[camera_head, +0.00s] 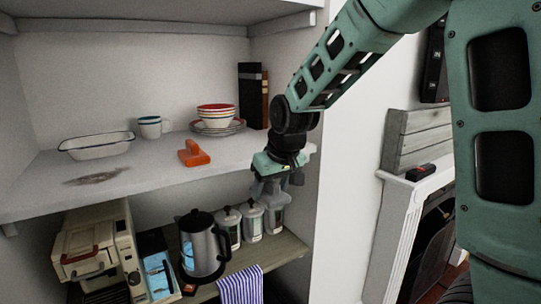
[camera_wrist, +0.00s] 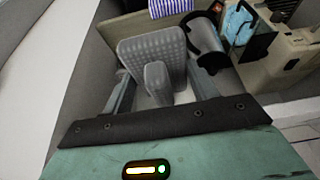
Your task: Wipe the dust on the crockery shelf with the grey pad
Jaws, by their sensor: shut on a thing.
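The crockery shelf (camera_head: 150,180) is the white upper shelf at the left of the head view. A brownish-grey dust patch (camera_head: 97,176) lies on its front left, in front of a white enamel dish (camera_head: 96,150). My gripper (camera_head: 270,186) is at the shelf's right front edge, pointing down, well to the right of the dust. It is shut on the grey pad, which fills the middle of the wrist view as a dimpled grey block (camera_wrist: 142,55) with a smaller grey grip (camera_wrist: 157,84). In the head view the pad is hard to tell from the canisters behind.
An orange tool (camera_head: 194,154) lies mid-shelf between gripper and dust. Mugs (camera_head: 150,127), stacked bowls (camera_head: 217,116) on plates, and dark books (camera_head: 251,90) stand behind. Below are a kettle (camera_head: 201,250), canisters (camera_head: 252,222), a cream machine (camera_head: 90,245) and a striped cloth (camera_head: 241,286).

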